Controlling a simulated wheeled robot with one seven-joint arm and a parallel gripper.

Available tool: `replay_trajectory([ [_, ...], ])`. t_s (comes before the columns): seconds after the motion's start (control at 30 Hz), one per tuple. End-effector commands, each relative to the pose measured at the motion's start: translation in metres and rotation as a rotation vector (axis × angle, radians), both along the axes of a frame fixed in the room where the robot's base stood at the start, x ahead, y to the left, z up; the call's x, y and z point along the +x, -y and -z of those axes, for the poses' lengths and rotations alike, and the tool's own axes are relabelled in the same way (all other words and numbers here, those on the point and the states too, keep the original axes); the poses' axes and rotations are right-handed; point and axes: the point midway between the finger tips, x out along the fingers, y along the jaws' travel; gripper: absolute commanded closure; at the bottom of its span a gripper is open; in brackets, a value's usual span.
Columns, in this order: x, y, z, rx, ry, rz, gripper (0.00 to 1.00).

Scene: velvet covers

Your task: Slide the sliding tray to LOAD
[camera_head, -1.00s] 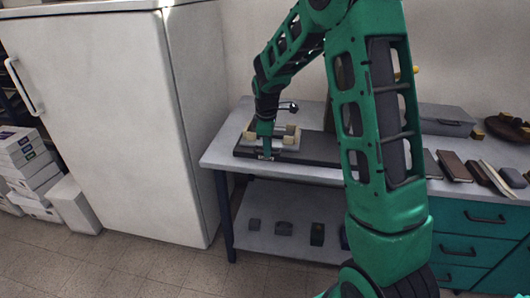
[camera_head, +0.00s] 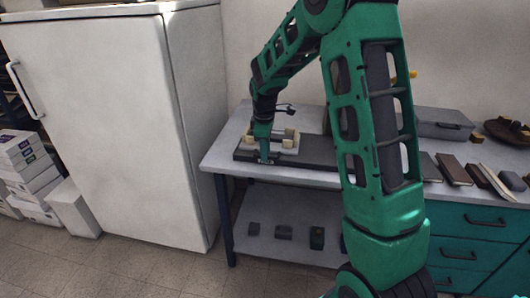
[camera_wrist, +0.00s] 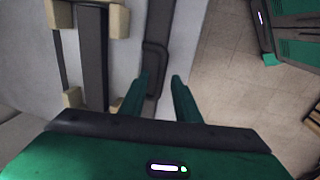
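The sliding tray (camera_head: 285,151) is a pale plate with wooden corner blocks, sitting near the left end of a long dark base (camera_head: 318,153) on the bench. My gripper (camera_head: 264,158) points down at the tray's front left part and hides some of it. In the wrist view, my two green fingers (camera_wrist: 160,88) are apart. A dark handle-like bar (camera_wrist: 155,58) runs down toward the gap between them; I cannot tell whether they touch it. Wooden blocks (camera_wrist: 112,20) and a dark strip show to the left. No LOAD marking is readable.
A white cabinet (camera_head: 100,120) stands left of the bench (camera_head: 225,150). A grey case (camera_head: 440,123) and several books (camera_head: 453,169) lie on the bench's right side. Small dark blocks (camera_head: 283,232) sit on the lower shelf. My arm hides the bench's middle.

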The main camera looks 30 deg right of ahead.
Motion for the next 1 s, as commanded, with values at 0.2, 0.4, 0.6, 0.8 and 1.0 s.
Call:
replay_trajectory([
  [0.2, -0.004, -0.004, -0.036, -0.001, 0.006, -0.001, 0.71],
  [0.4, -0.009, -0.008, -0.072, 0.0, 0.005, -0.001, 0.71],
  [0.6, -0.013, -0.011, -0.094, 0.0, 0.003, -0.001, 0.71],
  [0.8, -0.014, -0.012, -0.101, 0.0, 0.001, -0.001, 0.71],
  [1.0, -0.014, -0.012, -0.1, 0.0, 0.001, -0.001, 0.71],
])
